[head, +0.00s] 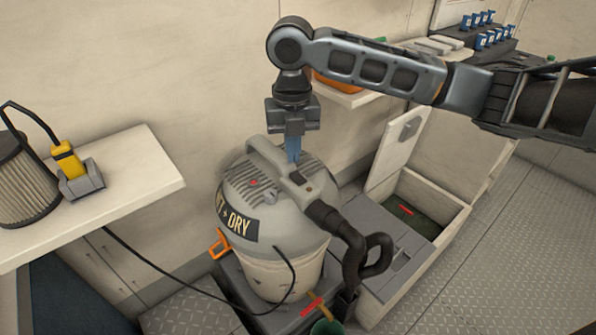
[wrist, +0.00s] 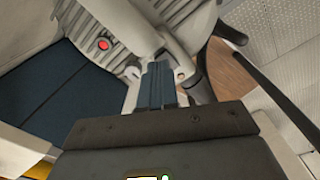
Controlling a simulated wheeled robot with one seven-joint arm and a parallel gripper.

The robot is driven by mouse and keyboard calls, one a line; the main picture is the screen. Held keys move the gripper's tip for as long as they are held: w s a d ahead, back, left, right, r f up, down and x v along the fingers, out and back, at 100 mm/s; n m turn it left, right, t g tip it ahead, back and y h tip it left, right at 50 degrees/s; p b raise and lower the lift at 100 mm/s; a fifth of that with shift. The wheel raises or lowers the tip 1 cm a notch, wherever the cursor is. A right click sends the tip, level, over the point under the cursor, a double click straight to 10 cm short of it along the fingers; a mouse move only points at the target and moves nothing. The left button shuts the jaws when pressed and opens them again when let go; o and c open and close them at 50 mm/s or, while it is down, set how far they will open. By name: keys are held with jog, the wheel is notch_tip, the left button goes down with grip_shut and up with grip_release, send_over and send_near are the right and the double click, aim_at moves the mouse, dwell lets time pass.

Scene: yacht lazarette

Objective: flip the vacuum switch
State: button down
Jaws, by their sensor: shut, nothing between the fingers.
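The vacuum (head: 275,262) is a grey drum with a domed, ribbed lid and a "DRY" label. It stands upright below my gripper in the head view, and its lid fills part of the wrist view (wrist: 140,30). A round red button (head: 253,182) sits on the lid left of the handle, and it also shows in the wrist view (wrist: 103,44). A small dark patch on the handle (head: 297,178) may be a switch; I cannot tell its position. My gripper (head: 293,158) points down with its blue fingers shut and empty, over the handle. Contact cannot be told.
A black hose (head: 350,245) curls off the vacuum's right side. A shelf (head: 140,172) on the left holds a pleated filter (head: 22,185) and a yellow plug (head: 68,160). An open locker (head: 410,205) stands at the right. The plated floor (head: 510,250) beyond is clear.

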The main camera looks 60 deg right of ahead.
aim_at(293, 172)
notch_tip(293, 172, up, 5)
jog(key=p, duration=0.3)
jog(key=shift+f, duration=0.1)
dwell(0.7)
